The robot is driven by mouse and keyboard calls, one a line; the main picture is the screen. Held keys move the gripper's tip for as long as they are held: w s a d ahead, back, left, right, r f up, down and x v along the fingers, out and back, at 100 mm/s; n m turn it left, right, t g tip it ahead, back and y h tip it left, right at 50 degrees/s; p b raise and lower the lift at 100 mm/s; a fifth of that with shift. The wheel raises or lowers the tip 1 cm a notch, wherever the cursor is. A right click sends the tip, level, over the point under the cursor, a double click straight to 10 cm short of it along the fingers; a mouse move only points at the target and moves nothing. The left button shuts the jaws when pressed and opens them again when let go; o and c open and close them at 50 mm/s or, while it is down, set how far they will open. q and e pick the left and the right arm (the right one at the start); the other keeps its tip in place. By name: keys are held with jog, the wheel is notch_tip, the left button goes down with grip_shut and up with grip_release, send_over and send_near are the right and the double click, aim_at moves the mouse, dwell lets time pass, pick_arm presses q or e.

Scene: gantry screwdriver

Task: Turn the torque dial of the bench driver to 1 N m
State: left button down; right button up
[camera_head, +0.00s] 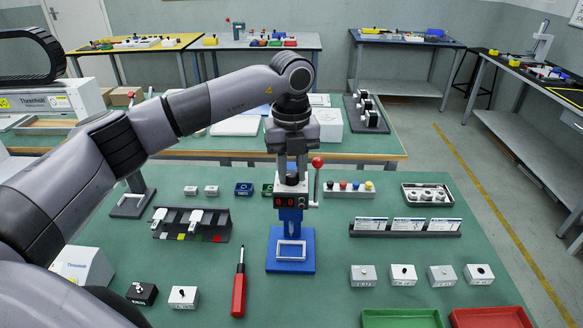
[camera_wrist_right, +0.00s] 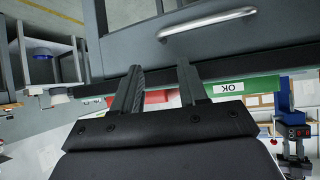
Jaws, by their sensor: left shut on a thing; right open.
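The bench driver (camera_head: 290,216) stands upright on a blue base (camera_head: 279,262) in the middle of the green table. It has a dark head with small red displays and a lever with a red knob (camera_head: 317,162). My left gripper (camera_head: 291,172) points down from above and is shut on the dark torque dial (camera_head: 292,179) at the top of the driver. The dial's setting cannot be read. My right gripper (camera_wrist_right: 158,80) is open and empty in the right wrist view, away from the driver, which shows small there at the right edge (camera_wrist_right: 297,131).
A red-handled screwdriver (camera_head: 239,290) lies left of the driver base. A dark rack (camera_head: 192,224), several small white boxes and a label stand (camera_head: 405,234) flank it. Green (camera_head: 402,319) and red (camera_head: 490,318) trays sit at the front right. The right wrist view shows a drawer handle (camera_wrist_right: 207,23).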

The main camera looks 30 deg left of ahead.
aim_at(291, 174)
pick_arm(q)
jog(key=c, duration=0.9)
grip_release()
jog(key=shift+o, duration=0.2)
jog(key=shift+r+b, duration=0.45)
jog(key=shift+r, duration=3.2)
